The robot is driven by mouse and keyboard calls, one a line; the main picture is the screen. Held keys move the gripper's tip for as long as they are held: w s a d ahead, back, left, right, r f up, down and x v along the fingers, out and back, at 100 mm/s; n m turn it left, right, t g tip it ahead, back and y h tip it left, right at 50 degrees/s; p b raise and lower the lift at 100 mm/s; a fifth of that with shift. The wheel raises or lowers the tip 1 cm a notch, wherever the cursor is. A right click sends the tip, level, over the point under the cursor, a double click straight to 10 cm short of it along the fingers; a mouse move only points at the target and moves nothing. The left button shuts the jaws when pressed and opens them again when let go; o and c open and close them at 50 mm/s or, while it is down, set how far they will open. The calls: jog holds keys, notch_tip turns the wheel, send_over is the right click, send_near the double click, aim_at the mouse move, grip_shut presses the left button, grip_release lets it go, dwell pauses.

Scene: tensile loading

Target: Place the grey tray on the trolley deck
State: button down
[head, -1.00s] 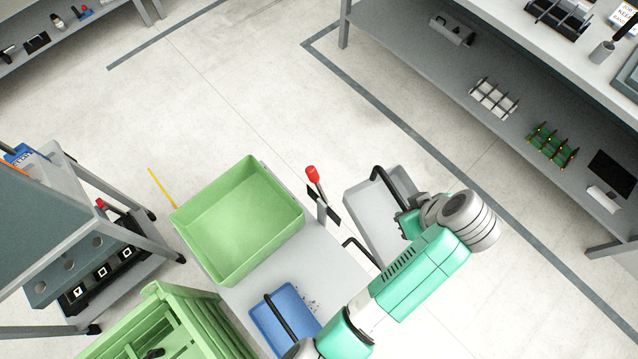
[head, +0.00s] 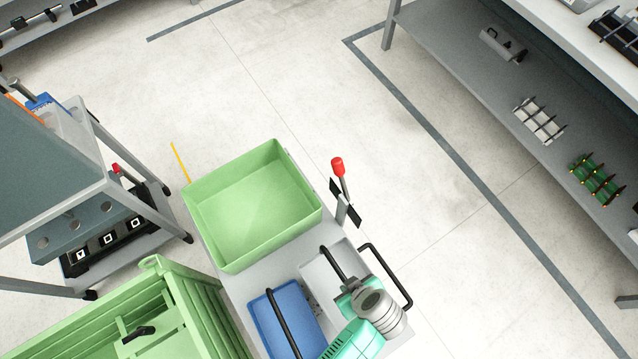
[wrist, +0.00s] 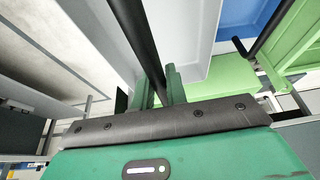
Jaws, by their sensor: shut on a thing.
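The grey tray (head: 318,272) is at the right side of the trolley deck (head: 280,258) in the head view, between the blue tray and the trolley's black push handle. My gripper (wrist: 168,88) is shut on the tray's black bar handle in the wrist view. In the head view my gripper and wrist (head: 358,292) cover the tray's near right part. The grey tray wall (wrist: 190,40) shows beyond the fingers in the wrist view. I cannot tell whether the tray touches the deck or hangs just above it.
A blue tray (head: 268,325) with a black handle lies close left of the grey tray. A green bin (head: 250,200) fills the deck's far end. A red-knobbed lever (head: 339,180) stands at the deck's right edge. A green crate (head: 170,310) is at lower left.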

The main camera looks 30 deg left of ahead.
jog(key=shift+w, duration=0.1)
notch_tip(320, 180, down, 10)
jog(key=b, duration=0.2)
jog(key=shift+r+b, duration=0.1)
jog(key=shift+b, duration=0.3)
jog(key=shift+f, duration=0.25)
jog(key=c, duration=1.4)
grip_release()
jog(key=shift+r, duration=0.1)
jog(key=p+v, duration=0.3)
jog(key=v, duration=0.9)
jog(key=shift+r, duration=0.15)
